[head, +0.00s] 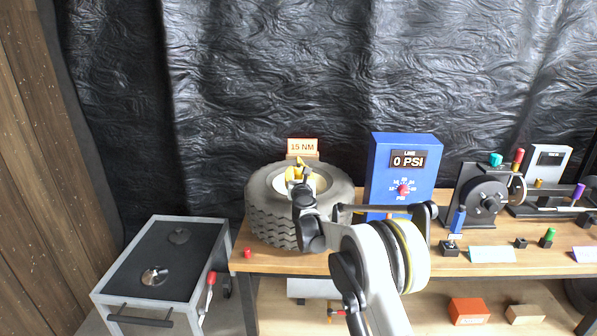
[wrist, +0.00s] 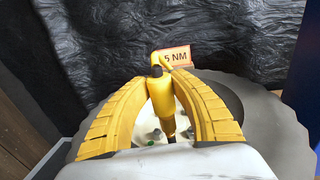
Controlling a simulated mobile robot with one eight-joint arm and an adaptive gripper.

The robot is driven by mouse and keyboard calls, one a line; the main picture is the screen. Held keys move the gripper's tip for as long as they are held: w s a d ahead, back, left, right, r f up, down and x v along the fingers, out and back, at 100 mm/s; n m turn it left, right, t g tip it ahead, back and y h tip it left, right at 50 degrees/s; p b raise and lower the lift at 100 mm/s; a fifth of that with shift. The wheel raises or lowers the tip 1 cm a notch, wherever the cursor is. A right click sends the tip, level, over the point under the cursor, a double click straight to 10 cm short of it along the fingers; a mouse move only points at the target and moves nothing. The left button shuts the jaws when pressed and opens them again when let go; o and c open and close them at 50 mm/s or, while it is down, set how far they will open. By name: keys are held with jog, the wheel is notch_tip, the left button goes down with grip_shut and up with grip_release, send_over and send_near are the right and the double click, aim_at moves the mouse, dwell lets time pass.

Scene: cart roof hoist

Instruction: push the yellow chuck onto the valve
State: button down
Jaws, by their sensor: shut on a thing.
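My gripper (head: 298,174) is over the hub of a tire (head: 270,222) lying flat on the bench. In the wrist view my gripper (wrist: 161,78) has its two yellow ribbed fingers closed around the yellow chuck (wrist: 163,98). The chuck has a dark collar and a bent top, and its lower end points down at the pale hub (wrist: 150,117). Several small metal nuts and a green spot (wrist: 148,146) show on the hub. I cannot make out the valve or tell whether the chuck touches it.
A "15 NM" sign (head: 302,146) stands behind the tire. A blue gauge box (head: 418,180) reading 0 PSI stands close on the right. A small red cap (head: 247,253) lies at the bench's left end. A grey cart (head: 140,262) is at left.

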jog(key=shift+f, duration=0.4)
jog(key=c, duration=1.1)
grip_release()
jog(key=shift+s, duration=0.1)
jog(key=s, duration=0.4)
jog(key=s+d, duration=0.1)
jog(key=s, duration=0.6)
jog(key=shift+s+d, duration=0.25)
jog(key=shift+s, duration=0.15)
